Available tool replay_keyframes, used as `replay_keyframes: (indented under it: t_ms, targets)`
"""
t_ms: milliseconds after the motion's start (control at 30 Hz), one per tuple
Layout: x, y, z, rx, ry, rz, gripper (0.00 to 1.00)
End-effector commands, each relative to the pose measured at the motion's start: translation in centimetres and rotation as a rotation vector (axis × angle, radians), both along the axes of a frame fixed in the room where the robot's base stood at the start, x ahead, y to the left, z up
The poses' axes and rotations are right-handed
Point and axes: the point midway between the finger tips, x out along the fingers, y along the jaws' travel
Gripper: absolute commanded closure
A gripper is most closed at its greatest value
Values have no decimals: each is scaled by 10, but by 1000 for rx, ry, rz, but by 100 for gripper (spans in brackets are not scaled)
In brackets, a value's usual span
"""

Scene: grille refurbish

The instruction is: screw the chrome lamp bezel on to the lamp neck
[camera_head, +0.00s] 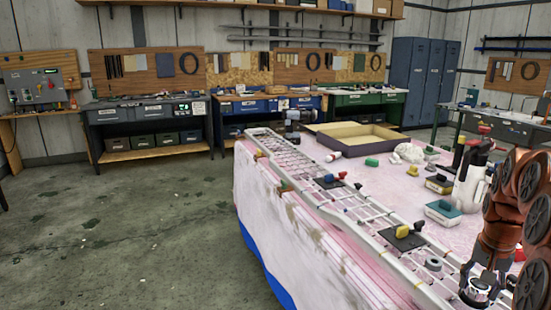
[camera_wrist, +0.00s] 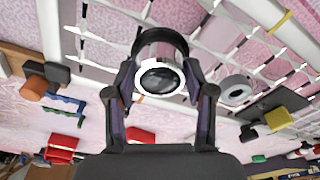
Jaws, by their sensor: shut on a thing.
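My gripper (camera_wrist: 160,80) is shut on the chrome lamp bezel (camera_wrist: 177,58), a bright round ring with a dark glassy middle, held between the two fingertips. In the head view my gripper (camera_head: 480,284) is at the lower right, low over the near end of the grille (camera_head: 345,208). A dark round collar (camera_wrist: 158,35) shows right behind the bezel in the wrist view; it may be the lamp neck. I cannot tell whether the bezel touches it or is threaded on it. A grey ring (camera_wrist: 237,90) sits apart on the grille, to the right of the bezel.
The grille lies along the edge of a pink-covered table (camera_head: 330,250). An open tray (camera_head: 362,139), a white spray bottle (camera_head: 470,182) and several small coloured parts stand on the table. A yellow-knobbed block (camera_head: 402,236) is on the grille. The floor (camera_head: 120,230) at left is clear.

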Motion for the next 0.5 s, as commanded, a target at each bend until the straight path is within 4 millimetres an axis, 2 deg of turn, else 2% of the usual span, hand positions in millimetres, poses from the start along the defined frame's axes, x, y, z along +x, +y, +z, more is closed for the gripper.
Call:
replay_keyframes:
  t_ms: [67, 500]
  targets:
    - [-1, 1, -4, 4, 6, -48, 97]
    - [1, 1, -3, 2, 3, -443, 97]
